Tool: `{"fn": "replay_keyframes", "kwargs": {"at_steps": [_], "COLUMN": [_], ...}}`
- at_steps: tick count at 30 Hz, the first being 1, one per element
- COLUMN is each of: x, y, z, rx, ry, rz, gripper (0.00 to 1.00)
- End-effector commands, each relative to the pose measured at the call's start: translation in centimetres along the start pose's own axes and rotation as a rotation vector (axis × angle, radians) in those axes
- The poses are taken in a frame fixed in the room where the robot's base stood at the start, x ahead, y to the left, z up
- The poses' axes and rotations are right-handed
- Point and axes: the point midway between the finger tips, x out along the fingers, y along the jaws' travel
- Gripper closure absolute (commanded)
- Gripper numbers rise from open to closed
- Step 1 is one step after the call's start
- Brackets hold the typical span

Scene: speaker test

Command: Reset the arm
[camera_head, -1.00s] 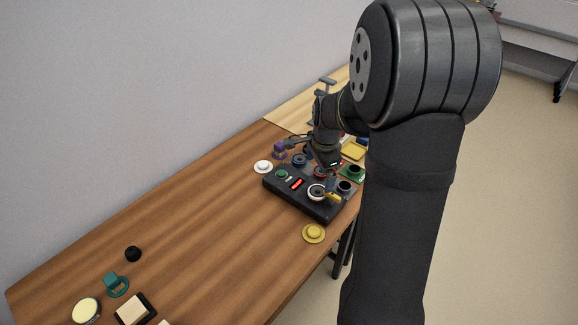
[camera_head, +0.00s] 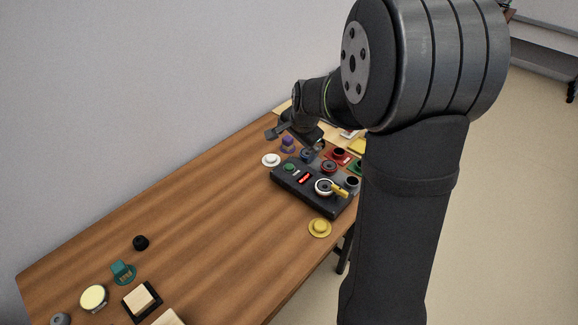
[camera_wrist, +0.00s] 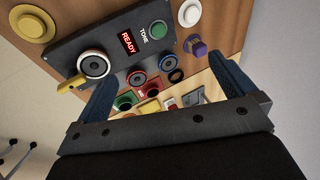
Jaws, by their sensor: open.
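My gripper (camera_wrist: 168,90) is open, with its two blue-grey fingers wide apart at the left and right in the wrist view. Nothing is held between them. In the head view, the gripper end of my arm hangs above the far part of the table, behind the black test box (camera_head: 289,182), partly hidden by my own arm. The box also shows in the wrist view (camera_wrist: 108,62), with a lit red display (camera_wrist: 127,43) reading READY, a green button (camera_wrist: 158,29) marked TONE and a round dial (camera_wrist: 93,65) with a yellow lever.
Around the box stand a white button (camera_head: 271,160), a purple piece (camera_head: 288,144), a yellow button (camera_head: 319,228) and several coloured round pieces. A black knob (camera_head: 140,242), a teal piece (camera_head: 122,271) and a cream button (camera_head: 94,298) lie near. The middle of the wooden table (camera_head: 205,215) is clear.

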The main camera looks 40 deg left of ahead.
Motion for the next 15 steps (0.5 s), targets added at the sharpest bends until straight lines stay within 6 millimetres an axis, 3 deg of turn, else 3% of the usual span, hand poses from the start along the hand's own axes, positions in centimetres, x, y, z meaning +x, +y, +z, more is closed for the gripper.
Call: {"fn": "replay_keyframes", "kwargs": {"at_steps": [5,15], "x": [1.1,1.18], "y": [-0.01,0.0], "z": [0.0,0.0], "rx": [0.0,0.0], "ry": [0.0,0.001], "rz": [0.0,0.0], "gripper": [0.0,0.0]}}
